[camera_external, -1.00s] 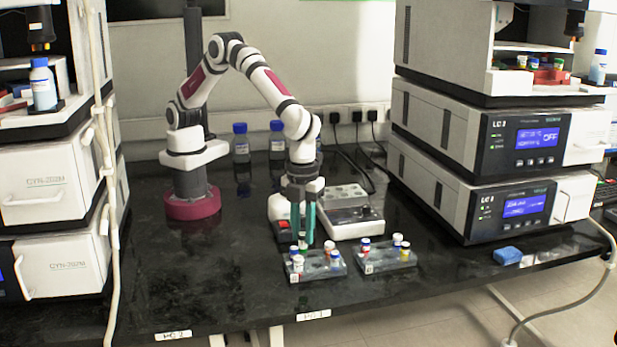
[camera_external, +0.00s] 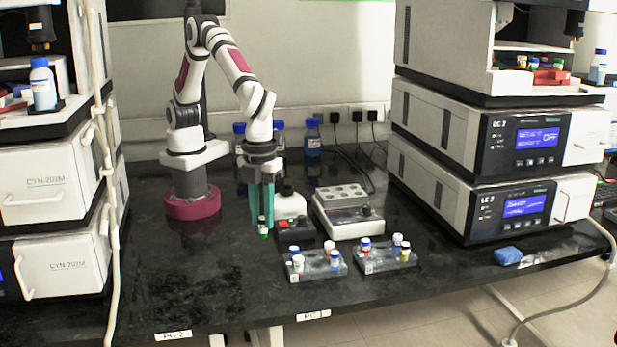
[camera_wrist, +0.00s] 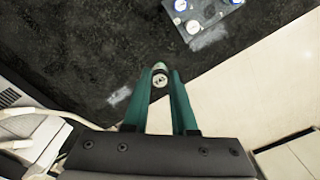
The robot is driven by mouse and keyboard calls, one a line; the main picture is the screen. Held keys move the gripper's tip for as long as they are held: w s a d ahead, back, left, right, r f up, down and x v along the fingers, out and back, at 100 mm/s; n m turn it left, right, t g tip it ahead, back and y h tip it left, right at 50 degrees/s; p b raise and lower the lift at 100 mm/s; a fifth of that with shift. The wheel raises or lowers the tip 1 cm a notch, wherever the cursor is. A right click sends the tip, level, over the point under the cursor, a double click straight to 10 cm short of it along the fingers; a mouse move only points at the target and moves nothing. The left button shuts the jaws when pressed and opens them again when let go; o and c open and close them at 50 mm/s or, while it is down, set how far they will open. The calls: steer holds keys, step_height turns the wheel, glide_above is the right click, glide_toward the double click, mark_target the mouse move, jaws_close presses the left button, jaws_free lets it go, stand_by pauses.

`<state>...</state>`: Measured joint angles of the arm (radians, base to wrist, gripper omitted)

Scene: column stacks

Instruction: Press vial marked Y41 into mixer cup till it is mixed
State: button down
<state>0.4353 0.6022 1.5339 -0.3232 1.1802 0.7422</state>
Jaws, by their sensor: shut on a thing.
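My gripper (camera_external: 263,222) hangs straight down in front of the white mixer, with its teal fingers shut on a small vial (camera_external: 263,231). The vial has a green part and is held clear above the bench. In the wrist view, the vial (camera_wrist: 160,79) sits between the fingertips (camera_wrist: 161,74), and its round end carries a small dark mark that looks like Y41. The mixer (camera_external: 289,206) is a small white unit with a dark cup (camera_external: 286,189) on top, just right of my gripper. The inside of the cup cannot be seen.
Two grey racks (camera_external: 318,271) (camera_external: 385,262) with several capped vials stand in front. A white block unit with holes (camera_external: 346,214) is right of the mixer, and a black box with a red switch (camera_external: 296,230) is in front of it. The bench at left front is clear.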

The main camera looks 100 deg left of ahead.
steer(key=s+a+r+n, duration=0.2)
steer(key=a+n, duration=0.1)
steer(key=a, duration=1.1)
steer(key=shift+s+a+f+n, duration=0.5)
steer(key=shift+s+a, duration=1.15)
steer(key=shift+a, duration=0.5)
steer(key=shift+s+a+f+n, duration=0.5)
steer(key=shift+s+a, duration=1.15)
steer(key=shift+a, duration=0.55)
steer(key=shift+s+a+f+n, duration=0.5)
steer(key=shift+s+a, duration=1.15)
steer(key=shift+a, duration=0.5)
steer(key=shift+f, duration=0.7)
steer(key=shift+f, duration=0.25)
steer(key=shift+f, duration=0.3)
steer(key=shift+r, duration=3)
